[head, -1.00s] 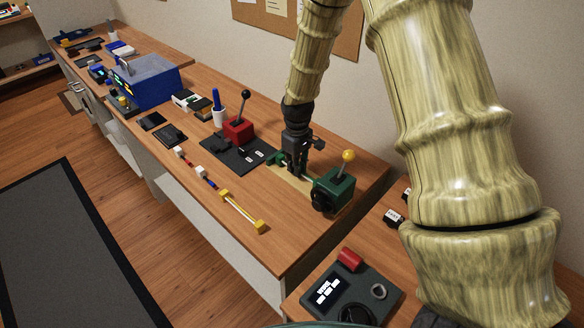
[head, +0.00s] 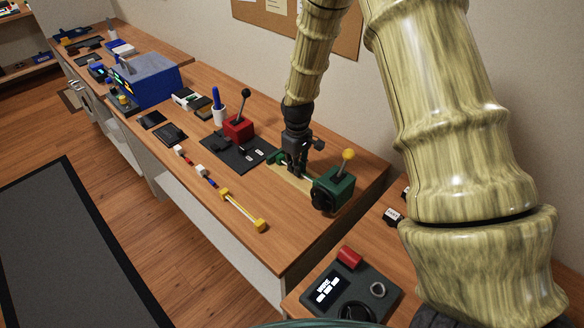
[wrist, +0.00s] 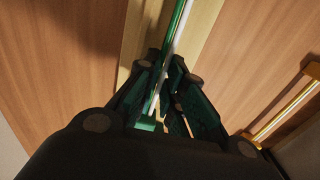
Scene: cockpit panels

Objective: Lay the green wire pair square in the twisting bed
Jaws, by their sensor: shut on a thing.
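My gripper (head: 299,172) is down over the twisting bed (head: 289,184), a pale strip on the bench. It is shut on the green wire pair. In the wrist view the pair, one green strand (wrist: 175,32) and one pale strand, runs up from between the fingertips (wrist: 165,72), lengthwise over the pale strip and roughly in line with it. The bed has a green crank box (head: 333,188) with a yellow-knobbed lever at its near end and a green block (head: 276,158) at its far end. The fingers partly hide the pair, and I cannot tell whether its ends touch the bed.
A yellow-ended wire pair (head: 242,211) lies in front of the bed, with a red and blue one (head: 206,177) farther left. A black mat (head: 236,153) with a red lever box (head: 238,128) is left of the gripper. Bare bench lies in front of the crank box.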

